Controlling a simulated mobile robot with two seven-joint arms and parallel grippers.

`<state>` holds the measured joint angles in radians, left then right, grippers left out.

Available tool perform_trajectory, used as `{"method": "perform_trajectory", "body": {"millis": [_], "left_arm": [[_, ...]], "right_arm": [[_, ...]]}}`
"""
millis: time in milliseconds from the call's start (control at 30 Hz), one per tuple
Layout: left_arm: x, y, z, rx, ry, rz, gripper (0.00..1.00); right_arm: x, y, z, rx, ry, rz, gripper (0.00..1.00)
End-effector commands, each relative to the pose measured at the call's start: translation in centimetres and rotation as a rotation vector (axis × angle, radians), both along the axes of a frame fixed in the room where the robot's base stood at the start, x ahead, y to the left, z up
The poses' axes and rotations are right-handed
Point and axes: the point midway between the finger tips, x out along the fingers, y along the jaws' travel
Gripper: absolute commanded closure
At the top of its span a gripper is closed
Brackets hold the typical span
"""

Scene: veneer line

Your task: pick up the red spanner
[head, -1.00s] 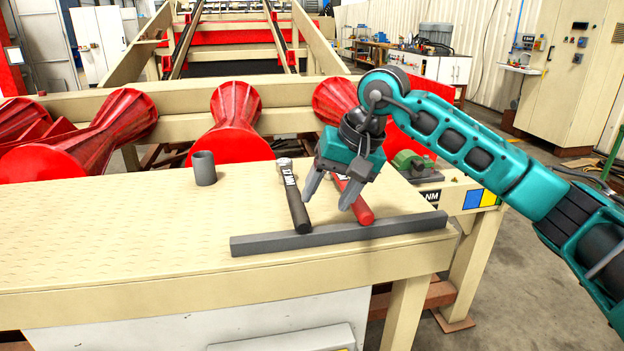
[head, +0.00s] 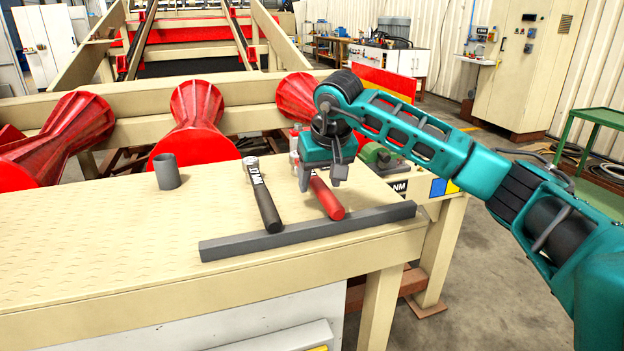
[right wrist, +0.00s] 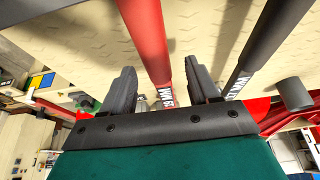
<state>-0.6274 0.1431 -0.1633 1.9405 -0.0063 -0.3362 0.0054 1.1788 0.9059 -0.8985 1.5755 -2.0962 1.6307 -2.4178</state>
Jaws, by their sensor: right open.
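The red spanner (head: 327,198) lies on the cream table top, its red handle pointing toward the grey bar at the front edge. My right gripper (head: 318,182) is just above it in the head view and hides part of its middle. In the right wrist view the red handle (right wrist: 148,40) runs between the two open fingers (right wrist: 160,88), with nothing gripped. A label reading 19 MM shows near its far end. A black spanner (head: 264,200) labelled 17 MM lies to its left; in the right wrist view it is outside the fingers (right wrist: 265,40). My left gripper is not in view.
A grey bar (head: 300,232) lies along the table's front edge, close to the handle ends. A grey tube (head: 167,172) stands upright farther left. Red rollers (head: 195,125) stand behind the table (head: 110,240). The table's left part is clear.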

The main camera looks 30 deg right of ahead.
Motion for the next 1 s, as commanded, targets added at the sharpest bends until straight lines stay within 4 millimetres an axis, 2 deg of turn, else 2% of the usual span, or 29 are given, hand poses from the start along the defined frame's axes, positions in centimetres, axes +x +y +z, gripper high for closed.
{"method": "perform_trajectory", "body": {"millis": [100, 200, 500, 1000], "left_arm": [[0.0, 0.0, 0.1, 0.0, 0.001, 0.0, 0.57], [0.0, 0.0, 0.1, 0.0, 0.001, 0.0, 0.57], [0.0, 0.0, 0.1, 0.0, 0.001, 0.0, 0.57], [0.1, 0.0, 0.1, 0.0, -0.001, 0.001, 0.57]], "right_arm": [[0.7, -0.4, -1.9, 0.002, 0.004, -0.001, 0.4], [1.2, -0.5, -2.9, 0.0, 0.002, 0.0, 0.4], [1.4, -0.5, -3.4, 0.001, 0.0, 0.001, 0.4], [1.4, -0.5, -3.3, 0.001, 0.0, 0.001, 0.87]]}}
